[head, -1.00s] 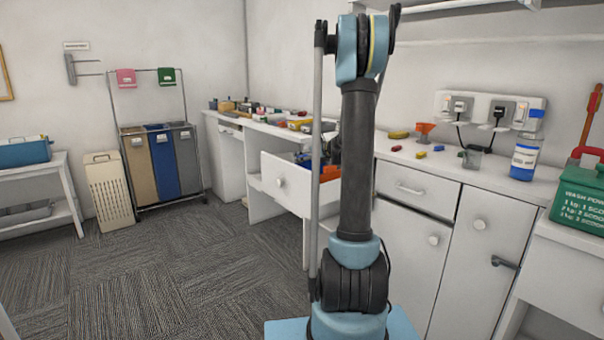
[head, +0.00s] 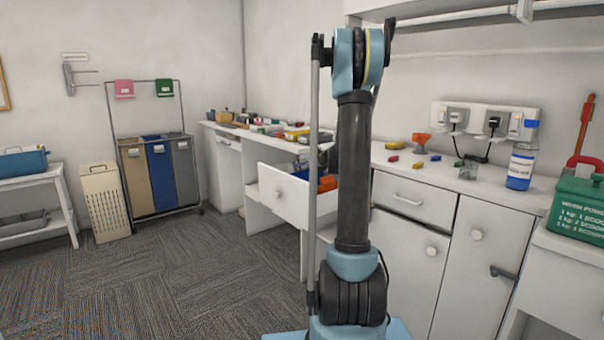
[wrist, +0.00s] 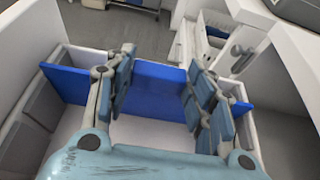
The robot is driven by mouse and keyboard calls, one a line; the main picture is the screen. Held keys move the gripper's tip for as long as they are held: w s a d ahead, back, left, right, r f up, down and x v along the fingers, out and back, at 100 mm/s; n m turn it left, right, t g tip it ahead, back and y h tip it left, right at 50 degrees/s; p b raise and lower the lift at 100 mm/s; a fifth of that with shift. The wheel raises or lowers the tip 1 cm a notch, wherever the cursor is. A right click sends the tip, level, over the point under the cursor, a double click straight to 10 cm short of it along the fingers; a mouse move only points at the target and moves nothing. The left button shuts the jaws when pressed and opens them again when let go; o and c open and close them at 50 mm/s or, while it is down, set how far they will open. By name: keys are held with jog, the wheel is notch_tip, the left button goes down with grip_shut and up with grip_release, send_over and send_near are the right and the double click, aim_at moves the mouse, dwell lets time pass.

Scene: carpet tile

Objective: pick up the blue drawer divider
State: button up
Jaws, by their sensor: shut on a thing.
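The blue drawer divider (wrist: 158,92) is an upright blue panel seen in the wrist view, spanning a white-walled drawer (wrist: 85,57). My gripper (wrist: 160,88) has one finger to the left and one to the right, with the panel's middle between them. It is shut on the divider. Blue also shows outside both fingers, and the finger contact is partly hidden. In the head view my gripper is hidden behind my arm. An open white drawer (head: 283,195) there holds blue and orange things, partly covered by my arm.
Grey blocks (wrist: 42,104) line the left of the drawer in the wrist view. A green box (head: 580,207) stands at right. Carpet (head: 150,270) at left is clear.

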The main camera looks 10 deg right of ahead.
notch_tip(320, 180, up, 35)
jog(key=shift+r, duration=0.2)
dwell(1.9)
